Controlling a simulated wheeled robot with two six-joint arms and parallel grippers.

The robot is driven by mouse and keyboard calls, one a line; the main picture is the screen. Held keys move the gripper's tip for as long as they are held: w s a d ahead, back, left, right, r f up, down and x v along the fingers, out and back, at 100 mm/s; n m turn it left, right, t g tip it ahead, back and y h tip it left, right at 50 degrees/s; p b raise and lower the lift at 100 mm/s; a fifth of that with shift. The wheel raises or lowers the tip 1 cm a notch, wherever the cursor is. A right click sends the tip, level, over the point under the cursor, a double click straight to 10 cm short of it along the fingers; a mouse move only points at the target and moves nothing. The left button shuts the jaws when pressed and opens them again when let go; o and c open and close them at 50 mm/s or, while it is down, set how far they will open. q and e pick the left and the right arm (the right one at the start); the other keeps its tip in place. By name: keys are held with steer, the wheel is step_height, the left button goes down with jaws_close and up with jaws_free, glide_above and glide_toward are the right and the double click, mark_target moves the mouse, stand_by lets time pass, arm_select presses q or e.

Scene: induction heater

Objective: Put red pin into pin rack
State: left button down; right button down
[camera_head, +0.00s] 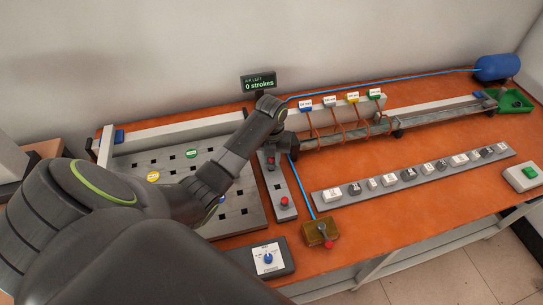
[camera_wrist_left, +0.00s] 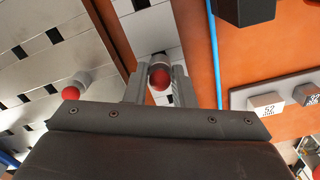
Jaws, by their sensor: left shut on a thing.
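My left gripper (camera_wrist_left: 157,75) is shut on a red pin (camera_wrist_left: 160,78), whose round red head shows between the two fingers in the left wrist view. A pale grey strip with dark square holes (camera_wrist_left: 150,22) lies beyond and beneath it. I cannot tell whether the pin's lower end is in a hole. The strip also shows in the head view (camera_head: 281,186), with a second red-headed pin (camera_head: 284,202) near its front end. To the left in the wrist view, another red-headed pin (camera_wrist_left: 71,93) is at the large perforated plate (camera_wrist_left: 45,60). My right gripper is out of view.
Yellow (camera_head: 153,177) and green (camera_head: 192,153) tops show on the large plate; my left arm hides part of it. A blue hose (camera_head: 300,185) runs right of the strip to a small brown box (camera_head: 320,233). A row of labelled blocks (camera_head: 410,175) lies farther right.

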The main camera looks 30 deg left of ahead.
arm_select(q)
steer(key=shift+f, duration=0.7)
stand_by(0.5)
steer(key=c, duration=1.1)
jaws_free()
steer(key=shift+c, duration=0.2)
step_height(320, 180, up, 7)
steer(key=shift+f, duration=0.1)
step_height(320, 180, up, 11)
steer(key=p, duration=0.9)
steer(key=shift+f, duration=0.2)
